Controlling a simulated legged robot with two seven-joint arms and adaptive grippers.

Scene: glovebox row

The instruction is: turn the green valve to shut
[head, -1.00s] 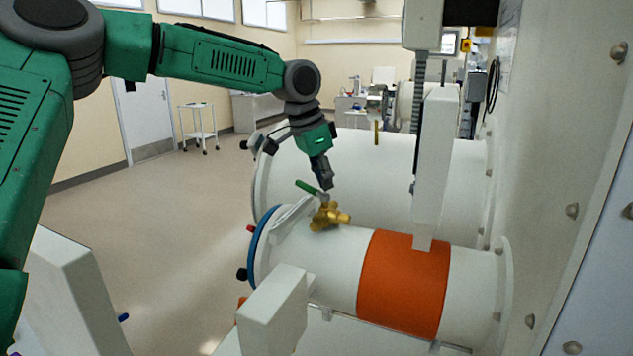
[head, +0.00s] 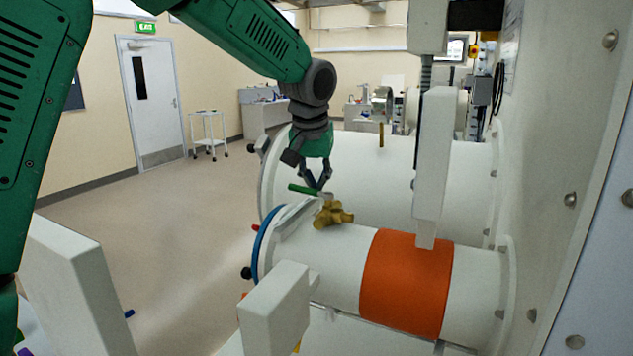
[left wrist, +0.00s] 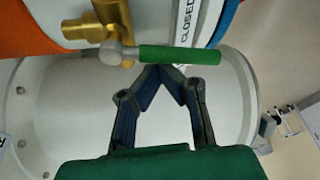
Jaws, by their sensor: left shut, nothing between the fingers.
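The green valve handle (head: 304,190) sits on a brass valve body (head: 333,214) on top of the white cylinder with the orange band. In the left wrist view the green handle (left wrist: 180,55) points right from its grey hub, with the brass body (left wrist: 92,24) to its left and a "CLOSED" label (left wrist: 186,18) behind it. My left gripper (head: 318,188) is at the handle; its fingertips (left wrist: 158,70) meet just beside the handle's middle, shut and empty. Whether they touch the handle I cannot tell. My right gripper is not in view.
A larger white cylinder (head: 380,165) lies behind the valve. A white upright bar (head: 432,165) stands right of it, and a white block (head: 275,310) is in front. The glovebox wall (head: 560,170) closes the right side. Open floor (head: 150,230) lies to the left.

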